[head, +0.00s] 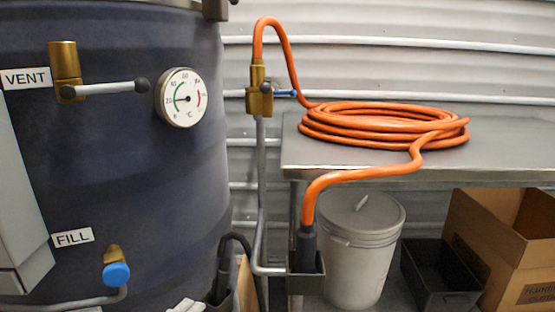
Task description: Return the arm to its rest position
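Neither of my grippers shows in the head view, and I cannot see what either one holds. The dark blue tank (130,180) fills the left side. It carries a brass VENT valve (65,70) with a grey lever pointing right, a round dial gauge (181,98), and a FILL fitting (113,255) with a blue cap. An orange hose (380,125) lies coiled on the metal table (330,152). One end is on a brass valve (259,95) with a blue handle. The other end hangs down, its dark nozzle (306,250) in a black holder (306,283).
Under the table stand a lidded grey bucket (355,262), a black bin (438,280) and an open cardboard box (505,240). A black hose (225,262) curves beside the tank's lower right. A white item (186,305) is cut off at the bottom edge.

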